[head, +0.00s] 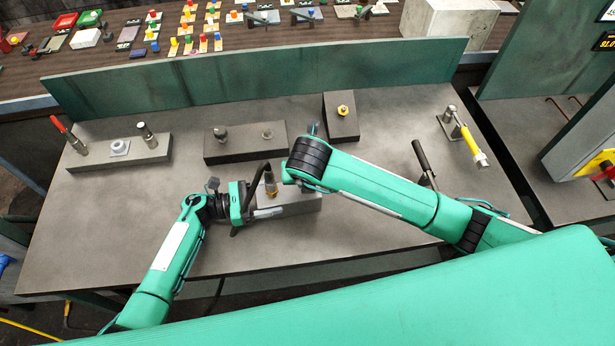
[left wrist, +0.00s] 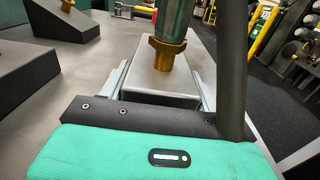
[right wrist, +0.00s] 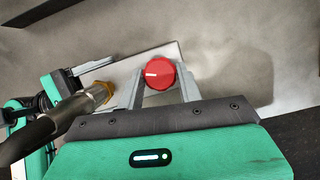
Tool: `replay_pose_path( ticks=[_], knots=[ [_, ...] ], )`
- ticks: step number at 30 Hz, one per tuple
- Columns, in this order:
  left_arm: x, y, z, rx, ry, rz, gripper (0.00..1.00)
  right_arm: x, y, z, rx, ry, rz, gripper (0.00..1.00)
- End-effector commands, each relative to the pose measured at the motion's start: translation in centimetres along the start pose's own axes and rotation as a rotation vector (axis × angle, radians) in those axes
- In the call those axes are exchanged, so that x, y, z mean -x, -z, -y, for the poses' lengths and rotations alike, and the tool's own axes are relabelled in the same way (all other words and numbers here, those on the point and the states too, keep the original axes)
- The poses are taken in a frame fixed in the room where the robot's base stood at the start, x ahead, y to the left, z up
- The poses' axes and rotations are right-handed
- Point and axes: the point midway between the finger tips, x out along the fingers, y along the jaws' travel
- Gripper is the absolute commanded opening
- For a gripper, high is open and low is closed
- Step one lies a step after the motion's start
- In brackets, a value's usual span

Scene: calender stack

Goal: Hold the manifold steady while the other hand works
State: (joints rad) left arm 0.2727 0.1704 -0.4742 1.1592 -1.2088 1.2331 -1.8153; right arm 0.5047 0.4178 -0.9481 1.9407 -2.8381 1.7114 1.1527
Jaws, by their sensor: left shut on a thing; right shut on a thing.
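The manifold is a grey block (head: 298,200) on the table, with a brass fitting (left wrist: 167,52) and an upright hose end on top. It also shows in the right wrist view (right wrist: 125,68). My left gripper (head: 254,205) is shut on the block from its left end, one finger along each side, seen in the left wrist view. A round red knob (right wrist: 158,73) with a white mark sits on the block. My right gripper (right wrist: 163,84) is shut on the knob, fingers on either side. In the head view my right arm hides the knob and that gripper.
Behind stand a block with two fittings (head: 120,152), a block with two knobs (head: 245,143) and a block with a yellow fitting (head: 341,118). A yellow-handled tool (head: 467,139) lies to the right. The table's (head: 110,235) front left is clear.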

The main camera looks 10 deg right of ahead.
Motion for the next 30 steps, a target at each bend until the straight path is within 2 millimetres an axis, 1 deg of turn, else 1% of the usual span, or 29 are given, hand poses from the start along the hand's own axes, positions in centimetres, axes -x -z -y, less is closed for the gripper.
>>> replay_pose_path(
  ticks=[9, 23, 24, 26, 27, 30],
  knots=[
    [0.11, 0.07, -0.03, 0.000, -0.002, -0.002, 0.21, 0.03, -0.08, 0.00, -0.079, 0.035, 0.002, 0.13],
    [0.12, 0.08, -0.04, 0.001, -0.002, -0.002, 0.21, 0.03, -0.09, 0.00, -0.088, 0.038, 0.003, 0.13],
    [0.12, 0.08, -0.04, 0.001, -0.002, -0.002, 0.21, 0.03, -0.10, 0.00, -0.088, 0.038, 0.003, 0.44],
    [0.12, 0.08, -0.04, 0.001, -0.002, -0.002, 0.21, 0.03, -0.09, -0.01, -0.087, 0.037, 0.003, 0.55],
    [0.11, 0.08, -0.03, 0.001, -0.002, -0.002, 0.21, 0.03, -0.08, -0.02, -0.087, 0.037, 0.002, 0.58],
    [0.10, 0.07, -0.03, 0.001, -0.002, -0.002, 0.21, 0.02, -0.05, -0.03, -0.087, 0.037, 0.002, 0.58]
  ],
)
